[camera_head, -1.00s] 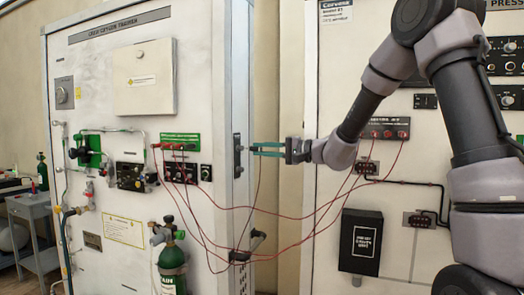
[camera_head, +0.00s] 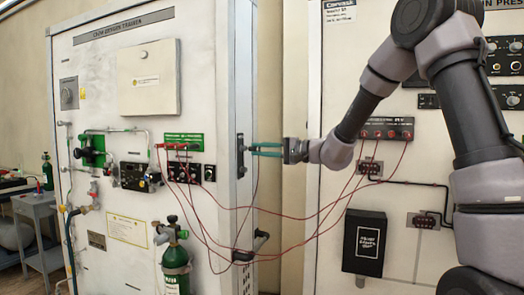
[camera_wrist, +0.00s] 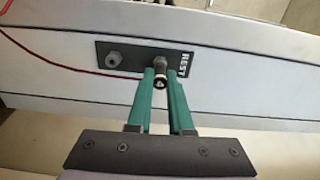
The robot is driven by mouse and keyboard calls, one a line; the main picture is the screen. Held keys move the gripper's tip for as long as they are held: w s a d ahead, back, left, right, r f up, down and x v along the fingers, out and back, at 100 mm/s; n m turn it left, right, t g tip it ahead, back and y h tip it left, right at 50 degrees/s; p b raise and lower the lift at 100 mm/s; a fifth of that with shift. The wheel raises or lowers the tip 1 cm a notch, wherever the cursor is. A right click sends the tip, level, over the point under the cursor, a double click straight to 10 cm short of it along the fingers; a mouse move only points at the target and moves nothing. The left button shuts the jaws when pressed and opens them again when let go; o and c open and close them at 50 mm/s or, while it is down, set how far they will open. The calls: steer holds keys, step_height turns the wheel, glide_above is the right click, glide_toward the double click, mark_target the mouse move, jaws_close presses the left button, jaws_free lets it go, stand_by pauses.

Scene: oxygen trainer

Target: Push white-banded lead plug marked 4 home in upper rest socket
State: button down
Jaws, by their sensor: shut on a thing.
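The lead plug (camera_wrist: 160,81) is dark with a pale marked end and sits between my green fingertips in the wrist view. Its number and white band cannot be made out clearly. My gripper (camera_wrist: 161,80) is shut on it, at the black rest plate (camera_wrist: 126,55) lettered REST. The plug lines up with the socket nearer the lettering; how deep it sits cannot be told. The plate's other socket (camera_wrist: 112,57) shows a grey round fitting. In the head view my gripper (camera_head: 251,149) reaches left to the rest plate (camera_head: 240,156) on the cabinet's edge.
Red leads (camera_head: 300,219) hang in loops between the left panel's jacks (camera_head: 183,142) and the right panel's jack block (camera_head: 386,129), below my gripper. A green cylinder (camera_head: 175,262) stands at the left panel.

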steer(key=shift+w+a, duration=0.15)
steer(key=shift+a, duration=0.3)
steer(key=c, duration=0.7)
jaws_free()
steer(key=shift+c, duration=0.2)
steer(key=shift+d, duration=0.1)
